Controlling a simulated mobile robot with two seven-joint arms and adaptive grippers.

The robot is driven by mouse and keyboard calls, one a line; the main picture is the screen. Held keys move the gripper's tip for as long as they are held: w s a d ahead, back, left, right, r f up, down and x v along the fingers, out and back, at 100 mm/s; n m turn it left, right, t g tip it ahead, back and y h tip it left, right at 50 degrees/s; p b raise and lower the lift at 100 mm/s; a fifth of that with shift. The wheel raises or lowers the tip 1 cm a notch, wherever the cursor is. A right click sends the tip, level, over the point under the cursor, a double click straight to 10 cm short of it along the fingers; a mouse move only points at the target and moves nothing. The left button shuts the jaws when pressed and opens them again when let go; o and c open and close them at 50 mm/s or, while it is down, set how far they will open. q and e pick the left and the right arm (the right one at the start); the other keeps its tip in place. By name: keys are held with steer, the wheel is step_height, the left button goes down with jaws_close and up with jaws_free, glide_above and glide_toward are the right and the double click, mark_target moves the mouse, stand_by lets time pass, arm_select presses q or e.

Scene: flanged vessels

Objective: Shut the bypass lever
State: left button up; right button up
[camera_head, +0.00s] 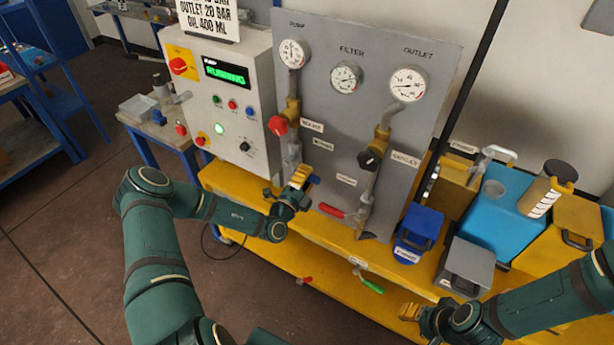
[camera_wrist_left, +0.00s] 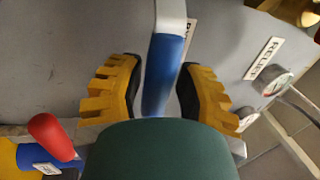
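A lever with a blue grip (camera_wrist_left: 165,70) on a pale metal arm stands between the fingers of my left gripper (camera_wrist_left: 158,78) in the left wrist view. A label behind it is mostly hidden and seems to begin with "BY". The yellow fingers are spread, one on each side of the grip, with a visible gap at the left; contact on the right is unclear. In the head view, my left gripper (camera_head: 301,177) is at the grey panel, with a bit of the blue grip (camera_head: 314,180) beside it. My right gripper (camera_head: 412,313) is low at the right; its opening is unclear.
The grey panel (camera_head: 332,115) carries gauges, a red knob (camera_head: 278,125) and a black knob (camera_head: 369,159). A red lever (camera_head: 331,210) is just right of and below my left gripper. A blue container (camera_head: 418,232) and a grey one (camera_head: 467,266) stand on the yellow bench.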

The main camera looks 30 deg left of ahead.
arm_select(q)
steer(key=shift+o, duration=1)
steer(key=v, duration=1.2)
